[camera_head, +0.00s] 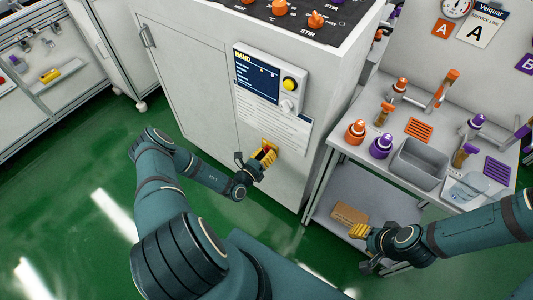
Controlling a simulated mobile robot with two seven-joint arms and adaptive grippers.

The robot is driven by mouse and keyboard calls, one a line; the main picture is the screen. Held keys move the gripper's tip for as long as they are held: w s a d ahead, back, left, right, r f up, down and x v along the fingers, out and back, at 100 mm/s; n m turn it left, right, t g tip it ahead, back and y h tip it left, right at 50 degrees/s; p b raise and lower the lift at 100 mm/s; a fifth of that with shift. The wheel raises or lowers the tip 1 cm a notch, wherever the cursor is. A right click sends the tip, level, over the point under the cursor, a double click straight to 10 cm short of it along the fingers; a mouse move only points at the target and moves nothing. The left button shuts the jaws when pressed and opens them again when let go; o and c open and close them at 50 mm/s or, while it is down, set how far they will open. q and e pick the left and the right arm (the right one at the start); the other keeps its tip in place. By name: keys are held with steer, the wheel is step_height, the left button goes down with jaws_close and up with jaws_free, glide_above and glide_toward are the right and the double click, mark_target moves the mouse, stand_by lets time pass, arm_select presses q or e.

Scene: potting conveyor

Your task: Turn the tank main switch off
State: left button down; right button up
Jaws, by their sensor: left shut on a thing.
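The tank main switch (268,149) is on the lower front of the white cabinet, with a small bit of red showing. My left gripper (264,154) reaches it from the lower left, its yellow fingers shut on it. The fingers hide most of the switch, so I cannot tell which way its handle points. My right gripper (359,231) is at the lower right, away from the cabinet front, before the bench's lower shelf. Its yellow fingers overlap in this view, and I cannot tell if they are open.
A control panel (263,78) with a screen, a yellow button and a white knob is above the switch, with a printed sheet (270,122) under it. Orange knobs (316,19) are on the cabinet top. A bench with a grey bin (418,164) and a box (349,213) stands to the right.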

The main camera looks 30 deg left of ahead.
arm_select(q)
steer(key=shift+w+r, duration=0.1)
steer(key=shift+w, duration=0.05)
steer(key=c, duration=0.6)
jaws_free()
steer(key=s, duration=0.8)
steer(key=s+a, duration=0.1)
steer(key=s, duration=0.3)
steer(key=shift+d, duration=0.1)
